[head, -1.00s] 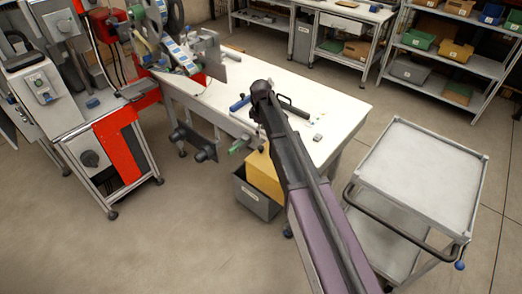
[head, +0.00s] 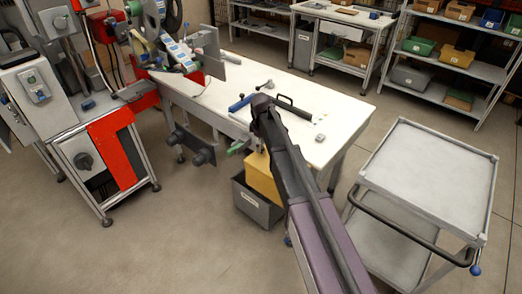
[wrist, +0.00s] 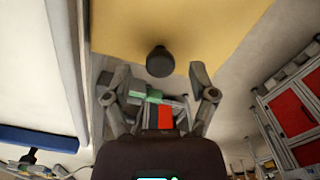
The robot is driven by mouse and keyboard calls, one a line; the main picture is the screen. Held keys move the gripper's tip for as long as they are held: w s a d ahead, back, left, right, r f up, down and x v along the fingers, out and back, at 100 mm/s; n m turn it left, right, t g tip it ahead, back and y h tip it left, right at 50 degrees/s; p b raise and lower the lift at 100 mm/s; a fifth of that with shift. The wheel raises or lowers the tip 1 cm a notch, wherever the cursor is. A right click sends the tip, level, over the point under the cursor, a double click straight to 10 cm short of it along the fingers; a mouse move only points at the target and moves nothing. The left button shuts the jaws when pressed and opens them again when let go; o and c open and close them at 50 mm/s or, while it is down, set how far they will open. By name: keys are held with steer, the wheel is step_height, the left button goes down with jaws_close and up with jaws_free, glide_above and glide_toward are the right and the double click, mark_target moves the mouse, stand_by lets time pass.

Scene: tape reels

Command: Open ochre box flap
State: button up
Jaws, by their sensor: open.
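The ochre box (head: 262,180) shows in the head view under the front edge of the white table, in or just behind a grey bin. My arm hides part of it. In the wrist view a broad ochre panel (wrist: 215,25) fills the top middle, with a round black knob (wrist: 160,62) on it. My gripper (wrist: 159,80) is open and empty, its fingers on either side below the knob. I cannot tell whether they touch the panel. The gripper's fingers are hidden behind my arm in the head view.
The white table (head: 230,85) carries a blue-handled tool (head: 240,103) and small parts. The grey bin (head: 256,206) stands on the floor. A grey trolley (head: 425,170) is close on the right. A machine with a red panel (head: 112,150) stands left. Floor in front is clear.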

steer(key=shift+f+b, duration=0.3)
steer(key=shift+f, duration=0.2)
jaws_close()
